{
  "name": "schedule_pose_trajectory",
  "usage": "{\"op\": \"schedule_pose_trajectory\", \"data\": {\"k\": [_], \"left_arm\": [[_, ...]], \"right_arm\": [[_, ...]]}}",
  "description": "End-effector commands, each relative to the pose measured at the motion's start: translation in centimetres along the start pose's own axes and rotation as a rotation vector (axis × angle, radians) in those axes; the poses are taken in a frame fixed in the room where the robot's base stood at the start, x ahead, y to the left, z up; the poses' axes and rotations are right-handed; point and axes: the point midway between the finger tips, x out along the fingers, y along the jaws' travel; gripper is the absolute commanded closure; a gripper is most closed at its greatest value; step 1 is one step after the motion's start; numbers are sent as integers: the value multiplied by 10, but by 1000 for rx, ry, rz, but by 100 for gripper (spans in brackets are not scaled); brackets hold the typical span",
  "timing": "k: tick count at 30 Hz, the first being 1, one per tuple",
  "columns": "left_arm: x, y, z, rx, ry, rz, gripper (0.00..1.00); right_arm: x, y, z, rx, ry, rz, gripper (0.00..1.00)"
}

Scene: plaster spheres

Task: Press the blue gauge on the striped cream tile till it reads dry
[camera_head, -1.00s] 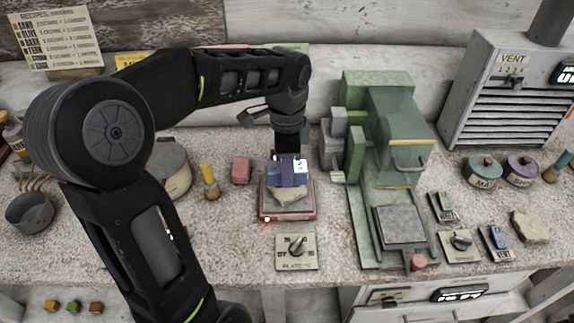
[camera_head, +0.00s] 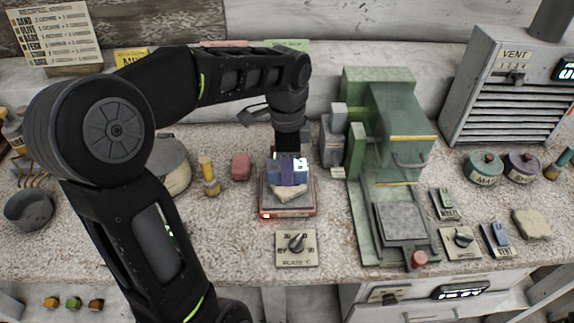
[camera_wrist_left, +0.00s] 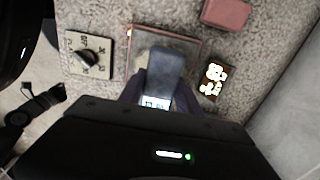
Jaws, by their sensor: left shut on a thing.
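The blue gauge (camera_head: 273,170) is upright in my left gripper (camera_head: 287,178), whose fingers are shut on it. A small lit display shows at its side, too small to read. The cream tile (camera_head: 289,195) lies under the gauge on a red-edged square plate (camera_head: 263,208). The gauge's lower end is at the tile, but I cannot tell whether they touch. Stripes on the tile cannot be made out. In the left wrist view the gauge (camera_wrist_left: 164,68) covers much of the tile (camera_wrist_left: 143,56). My right gripper is not in view.
A knob panel (camera_head: 297,260) lies in front of the plate, and a pink block (camera_head: 240,166) and a yellow-topped bottle (camera_head: 208,178) stand to its left. A green press (camera_head: 400,130) stands close on the right. A vent box (camera_head: 510,90) stands at the back right.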

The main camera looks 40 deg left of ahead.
Motion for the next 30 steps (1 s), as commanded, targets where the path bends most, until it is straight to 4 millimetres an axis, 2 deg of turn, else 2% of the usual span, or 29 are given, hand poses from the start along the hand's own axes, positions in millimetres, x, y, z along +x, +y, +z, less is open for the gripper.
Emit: {"op": "schedule_pose_trajectory", "data": {"k": [30], "left_arm": [[9,0,0,0,0,0,98]], "right_arm": [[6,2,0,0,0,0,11]]}}
